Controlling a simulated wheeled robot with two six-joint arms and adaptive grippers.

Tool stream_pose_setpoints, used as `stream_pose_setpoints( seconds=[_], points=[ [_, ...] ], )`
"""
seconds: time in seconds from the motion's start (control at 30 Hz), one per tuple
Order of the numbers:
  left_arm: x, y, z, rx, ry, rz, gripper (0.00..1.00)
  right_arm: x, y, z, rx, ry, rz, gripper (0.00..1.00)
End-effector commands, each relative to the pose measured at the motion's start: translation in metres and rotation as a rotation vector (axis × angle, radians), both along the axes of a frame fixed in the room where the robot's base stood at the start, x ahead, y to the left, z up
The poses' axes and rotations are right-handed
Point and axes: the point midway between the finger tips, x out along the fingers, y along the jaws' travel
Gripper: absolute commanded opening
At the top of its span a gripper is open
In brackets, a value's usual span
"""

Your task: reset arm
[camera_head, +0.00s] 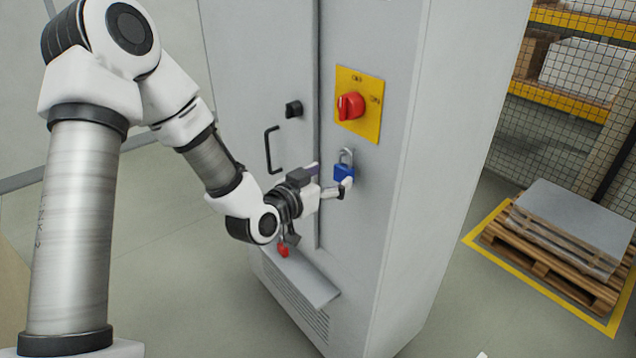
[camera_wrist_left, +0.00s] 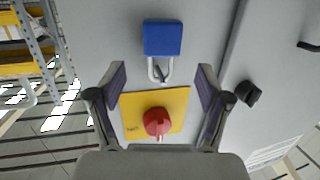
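My left gripper (camera_head: 331,181) is in front of the grey cabinet (camera_head: 430,150), close to a blue padlock (camera_head: 343,172). In the left wrist view the gripper's two fingers (camera_wrist_left: 162,78) are spread apart with nothing held between them. The blue padlock (camera_wrist_left: 163,38) appears beyond the fingertips, its shackle toward the red rotary switch (camera_wrist_left: 157,122) on its yellow plate (camera_wrist_left: 182,99). In the head view the red switch (camera_head: 350,106) and yellow plate (camera_head: 371,84) are above the padlock. My right gripper cannot be made out.
A black handle (camera_head: 271,150) and a black knob (camera_head: 293,109) are on the cabinet door. A red padlock (camera_head: 283,251) is by the low ledge (camera_head: 312,288). A wooden pallet (camera_head: 535,262) stands at the right. Floor between cabinet and pallet is clear.

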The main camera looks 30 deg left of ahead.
Motion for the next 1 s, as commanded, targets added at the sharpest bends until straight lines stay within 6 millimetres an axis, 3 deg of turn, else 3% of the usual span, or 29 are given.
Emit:
stream_pose_setpoints(
  seconds=[0.1, 0.2, 0.47, 0.57, 0.67, 0.77, 0.87, 1.0],
  points=[
    [-0.028, 0.003, 0.005, -0.008, 0.000, 0.001, 0.77, 0.000, 0.000, 0.000, 0.000, 0.000, 0.000, 0.40],
    [-0.042, 0.005, 0.006, -0.005, 0.000, 0.002, 0.77, 0.000, 0.000, 0.000, 0.000, 0.000, 0.000, 0.40],
    [-0.049, 0.005, 0.007, 0.002, 0.000, -0.001, 0.77, 0.000, 0.000, 0.000, 0.000, 0.000, 0.000, 0.40],
    [-0.051, 0.004, -0.009, 0.004, 0.029, -0.002, 0.77, 0.000, 0.000, -0.003, 0.000, 0.000, 0.000, 0.40],
    [-0.058, -0.004, -0.056, 0.039, 0.118, -0.027, 0.77, 0.000, 0.000, -0.010, 0.000, 0.000, 0.000, 0.40],
    [-0.075, -0.021, -0.129, 0.106, 0.265, -0.080, 0.77, 0.000, 0.000, -0.019, 0.000, 0.000, 0.000, 0.40],
    [-0.105, -0.038, -0.205, 0.167, 0.445, -0.135, 0.77, 0.000, 0.000, -0.027, 0.000, 0.000, 0.000, 0.40],
    [-0.167, -0.057, -0.301, 0.205, 0.731, -0.190, 0.77, 0.000, 0.000, -0.037, 0.000, 0.000, 0.000, 0.40]
  ],
)
